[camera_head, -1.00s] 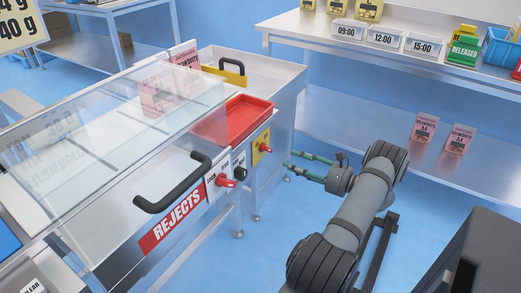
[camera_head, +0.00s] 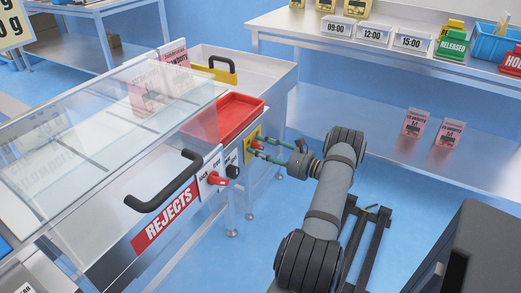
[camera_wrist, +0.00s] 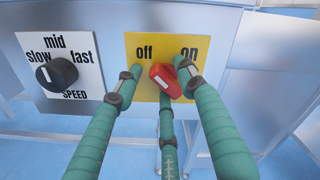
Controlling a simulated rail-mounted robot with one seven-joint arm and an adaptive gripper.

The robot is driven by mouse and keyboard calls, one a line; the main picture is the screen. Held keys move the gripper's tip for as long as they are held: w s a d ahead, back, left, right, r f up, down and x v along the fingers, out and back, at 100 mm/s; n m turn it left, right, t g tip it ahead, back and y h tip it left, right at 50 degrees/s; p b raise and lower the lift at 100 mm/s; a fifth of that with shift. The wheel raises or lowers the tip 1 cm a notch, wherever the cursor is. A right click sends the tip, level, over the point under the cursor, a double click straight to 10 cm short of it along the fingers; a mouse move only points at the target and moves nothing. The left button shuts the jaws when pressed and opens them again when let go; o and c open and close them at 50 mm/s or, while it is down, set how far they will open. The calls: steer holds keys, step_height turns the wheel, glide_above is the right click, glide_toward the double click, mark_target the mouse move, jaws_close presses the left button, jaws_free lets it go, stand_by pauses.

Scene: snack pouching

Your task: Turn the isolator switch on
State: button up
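The isolator switch is a red knob (camera_wrist: 165,80) on a yellow plate (camera_wrist: 143,50) marked "off" and "on" in the wrist view. The knob's handle leans up and left, towards "off". In the head view the yellow plate (camera_head: 254,138) is partly covered by my fingers. My gripper (camera_wrist: 161,72) has green fingers spread around the knob, one on the left, one on the right, one below. A gap shows between the left finger and the knob. The right fingertip is very close to the knob; I cannot tell whether it touches. My gripper also shows in the head view (camera_head: 258,150).
A black speed knob (camera_wrist: 57,74) on a white plate is left of the yellow plate. A red tray (camera_head: 228,118) lies above the panel. A steel shelf bench (camera_head: 390,120) stands at right.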

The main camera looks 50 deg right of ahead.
steer(key=c, duration=0.3)
steer(key=shift+f, duration=0.1)
steer(key=c, duration=0.6)
steer(key=shift+a+m, duration=0.1)
steer(key=shift+m, duration=0.3)
steer(key=m, duration=0.3)
steer(key=shift+m, duration=0.4)
steer(key=m, duration=0.4)
steer(key=shift+r+m+p, duration=0.2)
steer(key=shift+m+p, duration=0.1)
steer(key=shift+p, duration=0.1)
steer(key=m, duration=0.4)
steer(key=shift+d+r, duration=0.1)
steer(key=shift+d, duration=0.15)
steer(key=m, duration=0.4)
steer(key=shift+w+d+m, duration=0.1)
steer(key=shift+d+m, duration=0.1)
steer(key=shift+m, duration=0.1)
steer(key=shift+r, duration=0.1)
